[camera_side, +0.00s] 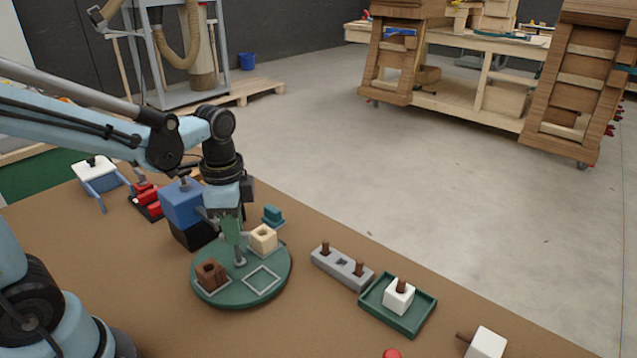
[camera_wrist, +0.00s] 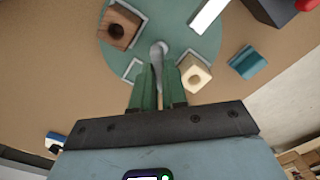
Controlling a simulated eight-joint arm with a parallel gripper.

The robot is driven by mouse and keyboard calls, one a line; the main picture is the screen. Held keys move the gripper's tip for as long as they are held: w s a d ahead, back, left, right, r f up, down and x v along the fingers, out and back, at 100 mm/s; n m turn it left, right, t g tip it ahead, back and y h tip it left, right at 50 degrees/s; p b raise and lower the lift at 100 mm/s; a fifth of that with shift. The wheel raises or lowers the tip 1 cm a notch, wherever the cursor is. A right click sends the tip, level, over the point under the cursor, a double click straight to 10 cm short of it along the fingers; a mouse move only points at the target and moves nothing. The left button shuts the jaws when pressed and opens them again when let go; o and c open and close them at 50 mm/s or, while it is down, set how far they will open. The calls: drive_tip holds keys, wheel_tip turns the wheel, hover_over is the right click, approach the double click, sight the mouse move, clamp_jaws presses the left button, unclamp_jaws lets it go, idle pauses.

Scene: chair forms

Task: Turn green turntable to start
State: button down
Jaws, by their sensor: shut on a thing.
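The green turntable (camera_side: 236,292) is a round disc lying on the brown table, and it also shows in the wrist view (camera_wrist: 190,22). A dark brown block (camera_side: 211,275) with a hole sits in a grey square outline near its front left. A cream block (camera_side: 263,238) with a hole stands toward its back right. Another grey square outline (camera_side: 262,279) on the disc is empty. My gripper (camera_side: 236,243) points down over the disc's middle. Its green fingers (camera_wrist: 157,82) are shut on a slim grey handle (camera_wrist: 158,52) standing on the turntable.
A blue box (camera_side: 182,203) and a red clamp (camera_side: 147,199) stand behind left. A teal block (camera_side: 272,215) lies just behind the disc. To the right are a grey peg holder (camera_side: 341,267), a green tray (camera_side: 425,312) holding a white cube (camera_side: 398,294), and a white block (camera_side: 486,342).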

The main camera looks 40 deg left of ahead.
drive_tip(key=c, duration=1.2)
unclamp_jaws()
drive_tip(key=shift+o, duration=0.2)
drive_tip(key=shift+r, duration=0.1)
wheel_tip(320, 180, up, 12)
wheel_tip(320, 180, down, 7)
drive_tip(key=s+d+n+t, duration=0.1)
drive_tip(key=d+n+t, duration=0.1)
drive_tip(key=n+t, duration=0.5)
drive_tip(key=shift+n, duration=1)
